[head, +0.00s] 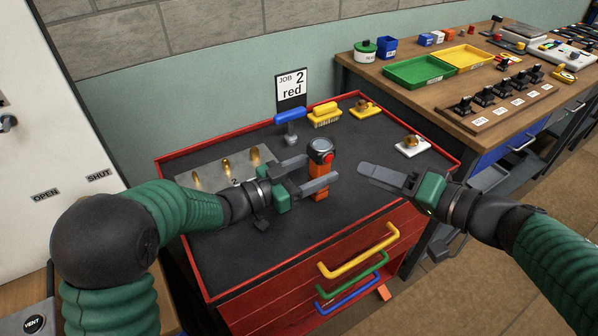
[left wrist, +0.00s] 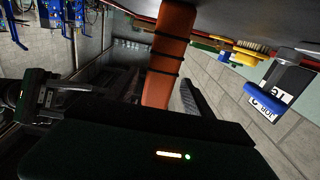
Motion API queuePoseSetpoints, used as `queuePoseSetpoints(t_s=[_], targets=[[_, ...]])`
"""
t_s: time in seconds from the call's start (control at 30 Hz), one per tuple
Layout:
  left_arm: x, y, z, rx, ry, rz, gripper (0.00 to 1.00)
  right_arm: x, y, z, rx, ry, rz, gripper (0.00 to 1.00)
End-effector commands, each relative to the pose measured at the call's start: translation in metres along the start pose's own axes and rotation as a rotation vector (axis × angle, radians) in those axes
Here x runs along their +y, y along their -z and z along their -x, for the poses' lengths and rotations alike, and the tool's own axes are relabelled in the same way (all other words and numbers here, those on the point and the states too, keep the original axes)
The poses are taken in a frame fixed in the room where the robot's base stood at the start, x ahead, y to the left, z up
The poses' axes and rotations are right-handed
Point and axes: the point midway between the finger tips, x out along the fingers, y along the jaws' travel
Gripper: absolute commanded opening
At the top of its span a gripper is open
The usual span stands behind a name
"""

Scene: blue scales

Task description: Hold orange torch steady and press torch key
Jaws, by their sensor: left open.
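The orange torch (head: 318,188) stands upright on the dark top of the red cabinet, with a round grey-black head and a small red key (head: 329,156) on its side. My left gripper (head: 321,170) is open, with one finger on each side of the torch body; I cannot tell whether either touches it. In the left wrist view the torch (left wrist: 168,60) appears as an orange shaft with dark rings; the key does not show there. My right gripper (head: 362,173) is to the right of the torch, apart from it, fingers pointing at it; its jaw gap is unclear.
A grey plate (head: 212,172) with brass pieces lies left of the torch. A "JOB 2 red" sign (head: 291,87) stands at the back. The cabinet top's front is clear.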

Motion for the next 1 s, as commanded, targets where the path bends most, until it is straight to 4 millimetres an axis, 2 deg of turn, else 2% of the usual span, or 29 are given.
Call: queuePoseSetpoints(t_s=[0.1,0.37,0.8,0.83,1.0], targets=[[0.0005,0.0002,-0.0082,0.001,0.0,0.002,0.6,-0.001,-0.0004,0.0002,0.0,0.0,0.001,0.36],[-0.0002,0.0007,-0.0093,0.001,0.001,0.001,0.6,-0.0013,-0.0005,-0.0002,0.0,0.0,0.001,0.36],[0.0001,0.0009,-0.0094,0.001,0.001,0.001,0.02,-0.0009,-0.0003,0.0001,0.0,0.0,0.001,0.36],[0.0001,0.001,-0.0094,0.001,0.001,0.001,0.0,-0.0009,-0.0003,0.0001,0.0,0.0,0.001,0.36],[0.0002,0.0011,-0.0094,0.001,0.0,0.001,0.0,-0.0009,-0.0003,0.0001,0.0,0.0,0.001,0.36]])
